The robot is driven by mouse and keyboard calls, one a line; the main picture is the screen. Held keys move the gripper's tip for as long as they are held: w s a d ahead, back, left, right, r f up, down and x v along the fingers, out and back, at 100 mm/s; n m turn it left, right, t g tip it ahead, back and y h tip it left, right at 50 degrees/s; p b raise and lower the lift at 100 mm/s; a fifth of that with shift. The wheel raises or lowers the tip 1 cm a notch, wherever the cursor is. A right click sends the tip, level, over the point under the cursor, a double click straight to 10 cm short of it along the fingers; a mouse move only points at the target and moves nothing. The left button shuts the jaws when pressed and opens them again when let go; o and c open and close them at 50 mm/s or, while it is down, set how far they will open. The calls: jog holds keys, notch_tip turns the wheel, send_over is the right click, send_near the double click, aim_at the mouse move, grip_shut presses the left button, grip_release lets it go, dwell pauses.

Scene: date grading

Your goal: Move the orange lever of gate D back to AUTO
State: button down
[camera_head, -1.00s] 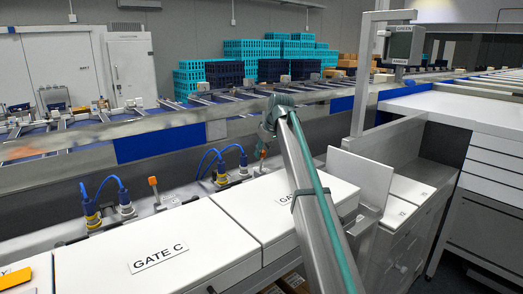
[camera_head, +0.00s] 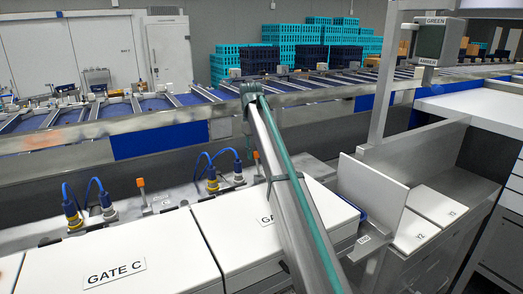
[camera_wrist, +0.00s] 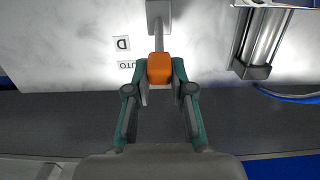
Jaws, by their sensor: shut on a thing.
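The orange lever of gate D (camera_wrist: 159,68) shows in the wrist view, a block on a grey stem coming from a bracket at the top. My gripper (camera_wrist: 160,76) is closed around the orange block, one finger on each side. A "D" label (camera_wrist: 122,43) and an "AUTO" label (camera_wrist: 127,64) are on the pale plate left of the lever. In the head view my arm reaches over the white gate D cover and hides part of its label; I cannot make out the fingertips there.
The gate C cover (camera_head: 150,255) is to the left, with another orange lever (camera_head: 141,183) and blue cables (camera_head: 88,195) behind it. An upright white panel (camera_head: 372,195) stands right of my arm. A metal cylinder (camera_wrist: 265,40) is right of the lever in the wrist view.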

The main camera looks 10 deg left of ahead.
dwell(0.3)
jog(key=c, duration=1)
grip_release()
